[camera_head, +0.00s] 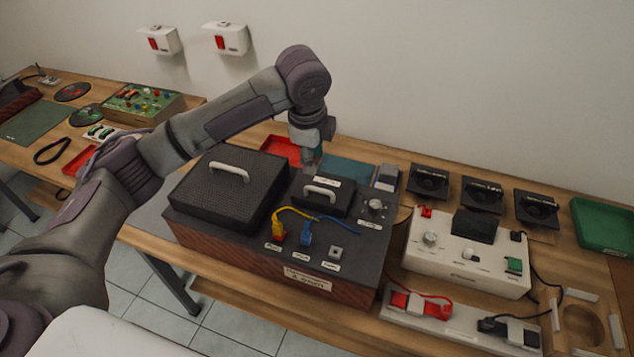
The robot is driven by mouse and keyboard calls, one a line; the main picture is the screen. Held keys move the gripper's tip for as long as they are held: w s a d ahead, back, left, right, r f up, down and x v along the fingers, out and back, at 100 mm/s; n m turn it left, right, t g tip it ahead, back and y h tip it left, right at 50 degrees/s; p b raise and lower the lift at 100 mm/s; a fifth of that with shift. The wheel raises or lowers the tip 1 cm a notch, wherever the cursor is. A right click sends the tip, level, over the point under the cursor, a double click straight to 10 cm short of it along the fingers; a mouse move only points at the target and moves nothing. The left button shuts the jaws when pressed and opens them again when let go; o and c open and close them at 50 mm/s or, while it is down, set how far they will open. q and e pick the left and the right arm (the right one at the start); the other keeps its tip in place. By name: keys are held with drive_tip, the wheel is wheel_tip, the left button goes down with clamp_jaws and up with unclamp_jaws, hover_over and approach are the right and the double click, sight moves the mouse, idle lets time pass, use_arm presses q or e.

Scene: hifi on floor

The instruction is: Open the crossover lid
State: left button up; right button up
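A large wood-sided hifi box with a black top (275,262) stands on the bench. A small black lid (338,205) with a white handle (321,191) lies flat on its top, with a white label too small to read; it looks like the crossover lid. A larger black lid (200,205) with its own white handle (229,171) lies to its left, also flat. My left gripper (311,166) points down just behind the small lid's handle. Its fingers are small and partly hidden, so their opening and any contact cannot be told. My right gripper is out of view.
Yellow (279,229) and blue (307,233) plugs with cables sit in front of the small lid, a knob (375,206) to its right. A white device (465,262) stands right of the box. Red (281,149) and blue (348,171) trays lie behind.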

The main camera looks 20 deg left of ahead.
sight(317, 190)
use_arm(q)
drive_tip(key=f, duration=0.3)
drive_tip(key=w+f+p, duration=0.1)
drive_tip(key=f, duration=0.3)
drive_tip(key=w+f+p, duration=0.1)
drive_tip(key=f, duration=0.3)
drive_tip(key=shift+w+d, duration=0.1)
drive_tip(key=shift+r, duration=0.1)
drive_tip(key=c, duration=0.6)
clamp_jaws()
